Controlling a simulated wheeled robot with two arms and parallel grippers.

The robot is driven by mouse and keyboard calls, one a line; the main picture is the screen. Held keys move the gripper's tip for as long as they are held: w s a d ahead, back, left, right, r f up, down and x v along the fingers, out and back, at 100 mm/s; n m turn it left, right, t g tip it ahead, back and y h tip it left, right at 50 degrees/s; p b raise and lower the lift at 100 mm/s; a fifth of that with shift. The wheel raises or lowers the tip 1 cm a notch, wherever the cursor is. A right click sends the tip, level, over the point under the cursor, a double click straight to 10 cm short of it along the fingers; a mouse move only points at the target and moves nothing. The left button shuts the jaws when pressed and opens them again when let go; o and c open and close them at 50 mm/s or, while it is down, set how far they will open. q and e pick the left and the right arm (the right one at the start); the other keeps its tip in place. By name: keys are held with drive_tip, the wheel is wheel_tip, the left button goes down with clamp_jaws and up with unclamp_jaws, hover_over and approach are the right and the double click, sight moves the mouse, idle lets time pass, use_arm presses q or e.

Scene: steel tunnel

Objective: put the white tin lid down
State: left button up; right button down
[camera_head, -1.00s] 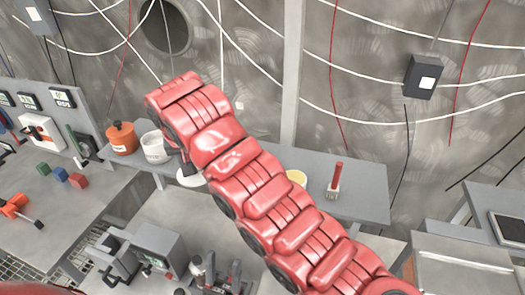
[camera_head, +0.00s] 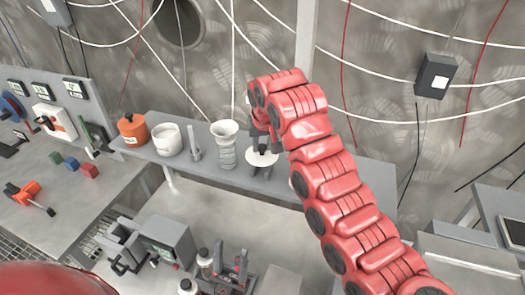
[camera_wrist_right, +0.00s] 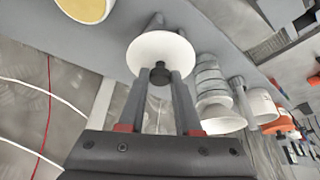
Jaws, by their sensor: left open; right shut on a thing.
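The white tin lid (camera_head: 261,159) is a round disc with a dark knob, seen above the grey shelf (camera_head: 204,172). It also shows in the wrist view (camera_wrist_right: 160,54), with dark shadows on the shelf beyond it. My right gripper (camera_head: 262,141) is shut on the knob; its fingers meet there in the wrist view (camera_wrist_right: 160,73). A small gap between lid and shelf seems to show. An open white tin with yellow contents (camera_wrist_right: 85,8) stands at the wrist view's top; my arm hides it in the head view.
A ribbed white vase (camera_head: 226,145) stands on the shelf just left of the lid. Further left are a grey upright piece (camera_head: 194,142), a white pot (camera_head: 167,139) and an orange pot (camera_head: 133,130). A grey machine (camera_head: 165,243) stands on the lower table.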

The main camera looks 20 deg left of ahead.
sight(263, 152)
wheel_tip(263, 152, down, 3)
drive_tip(key=shift+r+b, duration=0.1)
drive_tip(key=shift+b, duration=0.2)
drive_tip(key=shift+w, duration=0.1)
drive_tip(key=shift+f+b, duration=0.3)
drive_tip(key=shift+b, duration=0.1)
drive_tip(key=c, duration=0.6)
unclamp_jaws()
